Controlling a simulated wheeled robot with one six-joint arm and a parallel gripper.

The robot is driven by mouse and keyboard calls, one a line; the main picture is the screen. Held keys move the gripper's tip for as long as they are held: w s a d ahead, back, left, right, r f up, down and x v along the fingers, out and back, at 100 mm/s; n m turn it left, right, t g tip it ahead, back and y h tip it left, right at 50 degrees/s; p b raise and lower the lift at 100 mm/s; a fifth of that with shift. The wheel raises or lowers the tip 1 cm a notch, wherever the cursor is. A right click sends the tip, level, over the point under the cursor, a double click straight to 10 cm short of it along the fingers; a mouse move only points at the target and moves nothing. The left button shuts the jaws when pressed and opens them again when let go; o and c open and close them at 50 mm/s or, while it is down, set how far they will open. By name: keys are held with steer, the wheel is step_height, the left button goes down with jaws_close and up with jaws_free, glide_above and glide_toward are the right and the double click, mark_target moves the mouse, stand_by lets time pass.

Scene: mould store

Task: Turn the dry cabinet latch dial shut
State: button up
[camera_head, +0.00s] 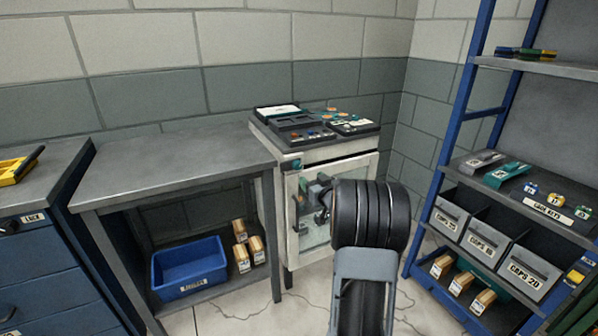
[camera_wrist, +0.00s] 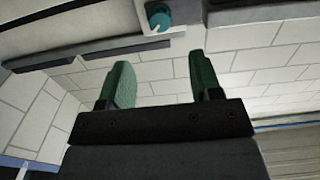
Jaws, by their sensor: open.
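The dry cabinet (camera_head: 286,222) is a white-framed cabinet with a glass door, standing at the middle under a dark top. Its latch dial (camera_head: 298,165) is a small teal knob at the upper left of the front. The dial also shows in the wrist view (camera_wrist: 158,16), near the top edge on a pale strip. My gripper (camera_wrist: 160,80) has two green fingers spread wide with nothing between them. The dial appears beyond the fingertips, apart from them, roughly in line with the gap. In the head view my arm covers the right part of the cabinet door, and the fingers are hard to make out.
A grey bench (camera_head: 165,178) stands left of the cabinet, with a blue bin (camera_head: 190,268) and small boxes below. Trays and small parts lie on the cabinet top. A blue-framed shelf (camera_head: 538,68) with labelled bins stands at the right. Some floor shows in front.

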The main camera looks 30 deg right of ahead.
mark_target(299, 167)
steer(key=w, duration=0.3)
steer(key=w+d, duration=0.1)
steer(key=w, duration=0.6)
steer(key=shift+d+b, duration=0.15)
steer(key=shift+b, duration=0.25)
steer(key=shift+c, duration=0.2)
steer(key=c, duration=0.9)
